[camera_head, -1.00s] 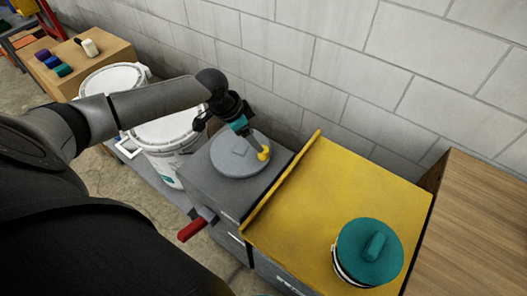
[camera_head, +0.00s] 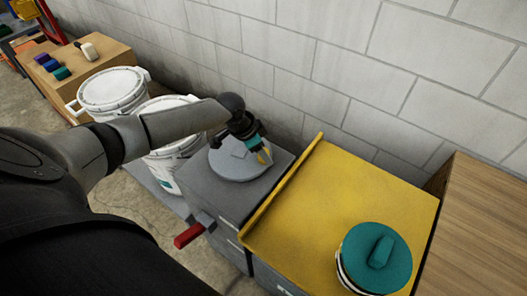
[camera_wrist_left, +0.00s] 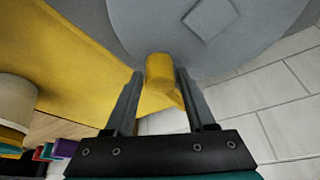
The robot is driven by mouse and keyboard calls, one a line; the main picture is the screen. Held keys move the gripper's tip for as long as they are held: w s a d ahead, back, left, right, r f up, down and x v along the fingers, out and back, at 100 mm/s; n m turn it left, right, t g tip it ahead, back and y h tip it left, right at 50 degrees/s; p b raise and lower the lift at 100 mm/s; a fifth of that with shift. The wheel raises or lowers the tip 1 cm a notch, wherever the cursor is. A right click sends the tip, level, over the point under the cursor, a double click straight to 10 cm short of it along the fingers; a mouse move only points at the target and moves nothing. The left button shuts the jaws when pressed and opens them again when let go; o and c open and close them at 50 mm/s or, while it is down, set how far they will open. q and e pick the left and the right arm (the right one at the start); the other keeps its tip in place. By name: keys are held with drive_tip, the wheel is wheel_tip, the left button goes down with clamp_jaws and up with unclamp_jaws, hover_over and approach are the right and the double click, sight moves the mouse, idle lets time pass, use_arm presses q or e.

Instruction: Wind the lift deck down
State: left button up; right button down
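The yellow lift deck (camera_head: 350,205) is a flat plate on the grey machine (camera_head: 220,203). A round grey crank wheel (camera_head: 228,164) lies on the machine's top, left of the deck, with a yellow knob (camera_wrist_left: 160,72) near its rim. My left gripper (camera_head: 264,155) is at that knob. In the left wrist view, the two fingers of my left gripper (camera_wrist_left: 160,85) stand apart, one on each side of the knob, with a narrow gap visible on both sides. In the head view the gripper mostly hides the knob. My right gripper is not in view.
A pot with a teal lid (camera_head: 376,256) stands on the deck's near right part. A red handle (camera_head: 188,236) sticks out from the machine's front. White buckets (camera_head: 112,92) stand to the left. A wooden surface (camera_head: 485,225) is at right; a block wall (camera_head: 330,60) runs behind.

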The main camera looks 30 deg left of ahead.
use_arm(q)
clamp_jaws()
idle(1.1)
